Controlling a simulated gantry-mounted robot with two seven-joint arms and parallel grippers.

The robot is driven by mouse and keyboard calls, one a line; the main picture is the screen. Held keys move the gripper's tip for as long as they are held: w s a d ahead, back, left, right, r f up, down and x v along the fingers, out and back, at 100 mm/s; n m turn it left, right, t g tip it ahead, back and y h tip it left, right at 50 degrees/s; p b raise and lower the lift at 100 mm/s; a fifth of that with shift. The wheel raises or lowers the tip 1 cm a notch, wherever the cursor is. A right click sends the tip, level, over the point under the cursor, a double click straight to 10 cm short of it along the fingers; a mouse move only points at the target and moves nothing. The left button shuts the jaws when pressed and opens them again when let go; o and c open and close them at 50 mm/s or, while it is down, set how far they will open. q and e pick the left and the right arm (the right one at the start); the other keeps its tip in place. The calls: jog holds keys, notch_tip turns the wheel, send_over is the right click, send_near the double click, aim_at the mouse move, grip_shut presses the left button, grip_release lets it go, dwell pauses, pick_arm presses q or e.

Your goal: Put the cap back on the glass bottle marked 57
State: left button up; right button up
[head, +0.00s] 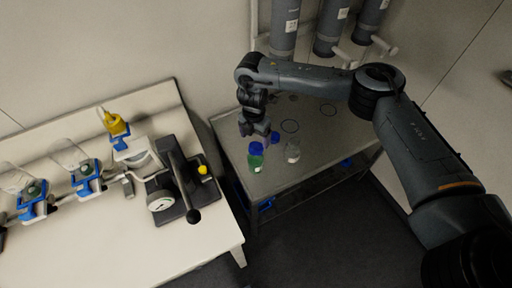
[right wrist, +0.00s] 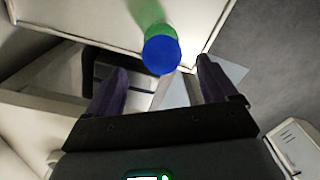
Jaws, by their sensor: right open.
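My right gripper (head: 257,130) is open and empty above the metal table. A glass bottle of green liquid (head: 256,163) with a blue cap (head: 256,148) stands just below and in front of it in the head view. In the right wrist view this blue cap (right wrist: 161,54) shows between the open fingers, apart from them. A second blue cap (head: 275,137) shows right of the gripper; what it rests on is unclear. A clear glass bottle (head: 293,152) without a blue cap stands to the right. The number 57 is not readable on either bottle. My left gripper is out of view.
The metal table (head: 325,140) has black rings on its top. Grey cylinders (head: 285,30) hang behind it. A white bench (head: 110,245) at left holds a lever device (head: 180,180), blue clamps and a yellow-topped flask. Free table surface lies right of the clear bottle.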

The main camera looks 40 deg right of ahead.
aim_at(256, 146)
jog(key=shift+d+f, duration=0.1)
jog(key=shift+f, duration=0.2)
jog(key=f+p, duration=0.2)
jog(key=f, duration=0.1)
jog(key=shift+s+f, duration=0.1)
jog(key=shift+s, duration=0.1)
jog(key=shift+d+f, duration=0.1)
jog(key=shift+f, duration=0.6)
jog(key=shift+c, duration=0.7)
jog(key=c, duration=1)
